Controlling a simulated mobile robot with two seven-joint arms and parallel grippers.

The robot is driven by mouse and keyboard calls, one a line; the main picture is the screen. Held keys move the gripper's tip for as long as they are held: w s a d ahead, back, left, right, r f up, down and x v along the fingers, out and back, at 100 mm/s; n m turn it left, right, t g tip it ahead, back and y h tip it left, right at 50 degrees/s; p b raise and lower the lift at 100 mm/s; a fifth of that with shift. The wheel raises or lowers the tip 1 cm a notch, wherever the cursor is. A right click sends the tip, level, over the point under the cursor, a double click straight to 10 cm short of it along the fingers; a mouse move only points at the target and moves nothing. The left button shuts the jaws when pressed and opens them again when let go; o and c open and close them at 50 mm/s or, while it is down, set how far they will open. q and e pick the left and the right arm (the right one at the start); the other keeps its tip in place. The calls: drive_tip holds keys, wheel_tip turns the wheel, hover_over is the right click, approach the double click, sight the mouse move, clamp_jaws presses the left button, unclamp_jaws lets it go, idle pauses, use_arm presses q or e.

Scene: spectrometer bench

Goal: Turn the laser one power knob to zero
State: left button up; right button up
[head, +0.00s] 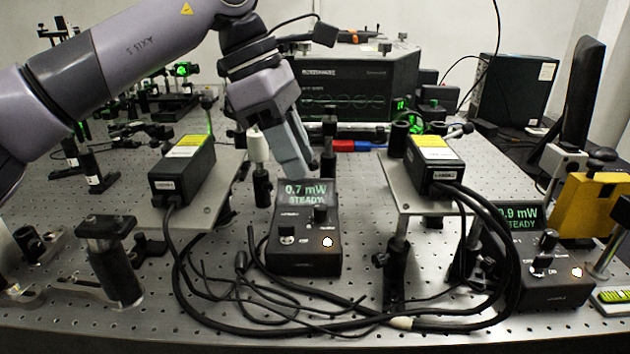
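A black control box (303,245) stands near the middle of the bench. Its lit display (306,195) reads 0.7 mW STEADY. A dark power knob (320,214) sits on its upper face below the display, with a switch to its left and a lit white button to its right. My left gripper (301,168) points down just behind and above the display, apart from the knob. Its fingers look close together, but the angle hides any gap. I see nothing held in it. Which laser this box belongs to is too small to read. My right gripper is out of view.
A similar box (555,285) at the right reads 0.9 mW STEADY. Two black laser heads (182,172) (436,165) with yellow labels stand on raised plates either side. Black cables (215,310) loop around the middle box. A white-topped post (258,150) stands left of my gripper.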

sight(319, 207)
use_arm(q)
drive_tip(key=x, duration=0.7)
drive_tip(key=shift+s+r+b, duration=0.1)
drive_tip(key=shift+s+b, duration=0.05)
drive_tip(key=shift+b, duration=0.25)
drive_tip(key=shift+c, duration=0.3)
clamp_jaws()
